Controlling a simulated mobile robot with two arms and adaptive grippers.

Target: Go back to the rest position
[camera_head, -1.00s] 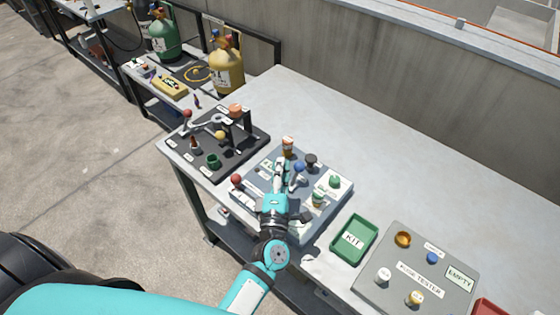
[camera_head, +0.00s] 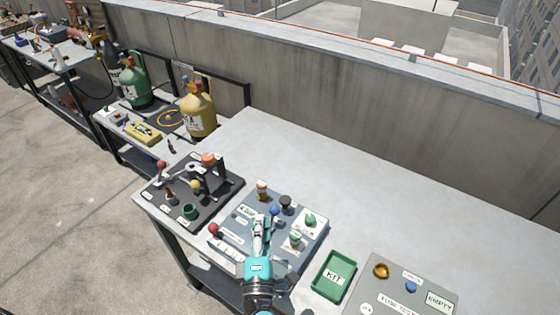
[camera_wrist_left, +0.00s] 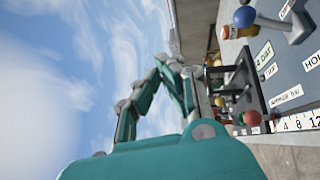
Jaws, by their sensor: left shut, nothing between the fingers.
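My left gripper (camera_head: 260,222) shows in the head view over the grey panel (camera_head: 240,262) with knobs and labels. It is shut and empty. Its tips are just left of and below the blue knob (camera_head: 275,211); I cannot tell whether they touch the panel. The wrist comes up from the bottom edge. In the left wrist view, teal parts of my own arm stand against the sky, and the blue knob (camera_wrist_left: 244,17) and a red ball knob (camera_wrist_left: 252,118) are at the right. The fingertips do not show clearly there. My right gripper is not in view.
A black fixture board (camera_head: 222,197) is left of the panel. A green KIT tray (camera_head: 334,276) and a grey tester board (camera_head: 440,275) are to the right. Gas cylinders (camera_head: 198,112) stand behind, left. The table's back right (camera_head: 400,205) is clear, before a concrete wall.

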